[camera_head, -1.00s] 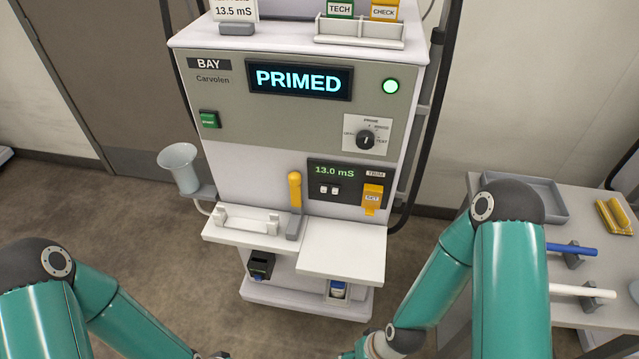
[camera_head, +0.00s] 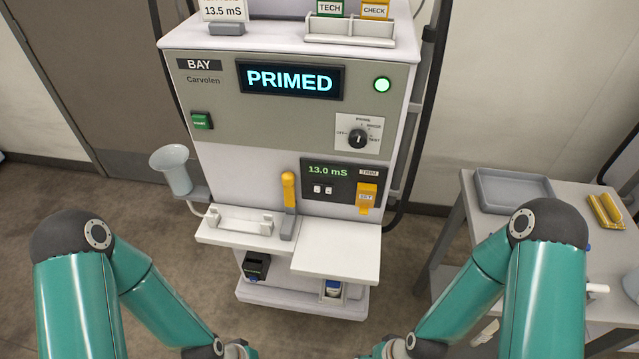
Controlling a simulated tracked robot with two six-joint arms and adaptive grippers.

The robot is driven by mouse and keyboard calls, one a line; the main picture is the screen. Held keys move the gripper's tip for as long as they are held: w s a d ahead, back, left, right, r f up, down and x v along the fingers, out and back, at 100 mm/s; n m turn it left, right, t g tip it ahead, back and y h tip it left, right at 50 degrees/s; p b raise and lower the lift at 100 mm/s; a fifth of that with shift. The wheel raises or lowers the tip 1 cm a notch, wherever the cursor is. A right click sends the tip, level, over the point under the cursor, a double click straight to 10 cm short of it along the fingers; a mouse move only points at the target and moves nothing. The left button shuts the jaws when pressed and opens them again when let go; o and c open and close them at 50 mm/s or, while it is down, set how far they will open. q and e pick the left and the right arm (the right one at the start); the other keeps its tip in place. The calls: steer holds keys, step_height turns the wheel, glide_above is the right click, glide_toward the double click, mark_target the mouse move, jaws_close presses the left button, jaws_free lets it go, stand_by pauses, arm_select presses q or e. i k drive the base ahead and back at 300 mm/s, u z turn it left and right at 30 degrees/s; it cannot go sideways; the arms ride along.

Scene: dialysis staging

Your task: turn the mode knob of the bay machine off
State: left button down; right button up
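The mode knob (camera_head: 358,139) is a black dial on a white plate at the right of the front panel.
Below the knob sit the 13.0 mS trim display (camera_head: 329,171) and a yellow SET tag (camera_head: 366,197). A yellow-handled lever (camera_head: 289,190) and a white shelf (camera_head: 337,252) jut forward. A cup (camera_head: 172,169) hangs at the left. A side table (camera_head: 452,221) with a grey tray (camera_head: 511,175) stands right.

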mark_target(357, 138)
steer(key=u, duration=2.95)
steer(key=i, duration=0.1)
steer(key=z, duration=4.2)
steer(key=k, duration=1.2)
steer(key=u, duration=0.8)
steer(key=i, duration=1)
steer(key=u, duration=0.1)
